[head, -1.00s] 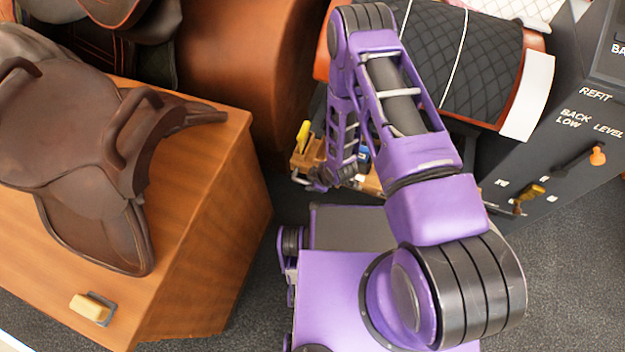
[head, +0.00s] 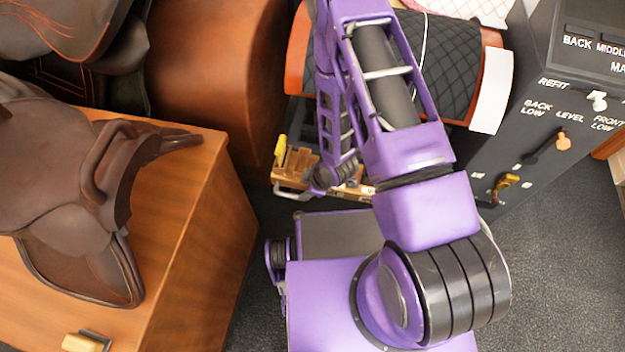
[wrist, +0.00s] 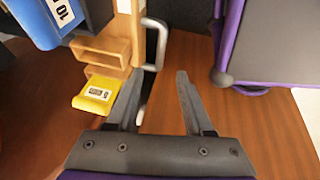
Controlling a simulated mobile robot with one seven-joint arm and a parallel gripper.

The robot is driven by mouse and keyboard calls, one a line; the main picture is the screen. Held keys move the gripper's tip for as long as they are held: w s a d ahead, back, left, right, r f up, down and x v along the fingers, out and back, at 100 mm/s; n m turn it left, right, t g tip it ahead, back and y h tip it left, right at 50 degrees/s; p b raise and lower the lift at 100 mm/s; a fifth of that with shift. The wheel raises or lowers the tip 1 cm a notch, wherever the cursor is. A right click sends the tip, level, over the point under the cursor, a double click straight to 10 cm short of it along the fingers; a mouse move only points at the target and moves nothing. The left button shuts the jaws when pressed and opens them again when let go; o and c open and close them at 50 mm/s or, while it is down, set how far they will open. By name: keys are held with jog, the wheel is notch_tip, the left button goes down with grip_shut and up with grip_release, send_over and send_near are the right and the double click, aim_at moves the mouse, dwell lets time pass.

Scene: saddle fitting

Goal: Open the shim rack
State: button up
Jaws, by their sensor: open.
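The shim rack (head: 297,165) is a small wooden rack with slots, low behind my arm in the head view. It also shows at the upper left of the wrist view (wrist: 92,50), with a blue piece (wrist: 52,18) marked 10 and a yellow piece (wrist: 97,93) in it. A pale metal bar handle (wrist: 160,40) stands at the rack's right side in the wrist view. My gripper (wrist: 161,76) is open. The handle lies just beyond the fingertips, nearer the left finger, and nothing is seen held. In the head view my arm hides part of the rack.
A brown saddle (head: 60,180) rests on a wooden block (head: 190,200) at left. A quilted black pad (head: 455,65) lies on a brown form behind. A dark lever panel (head: 545,110) stands at right. Grey carpet (head: 560,260) is clear at lower right.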

jog(key=v, duration=0.6)
jog(key=shift+s+d, duration=0.1)
jog(key=shift+d, duration=0.05)
dwell(0.4)
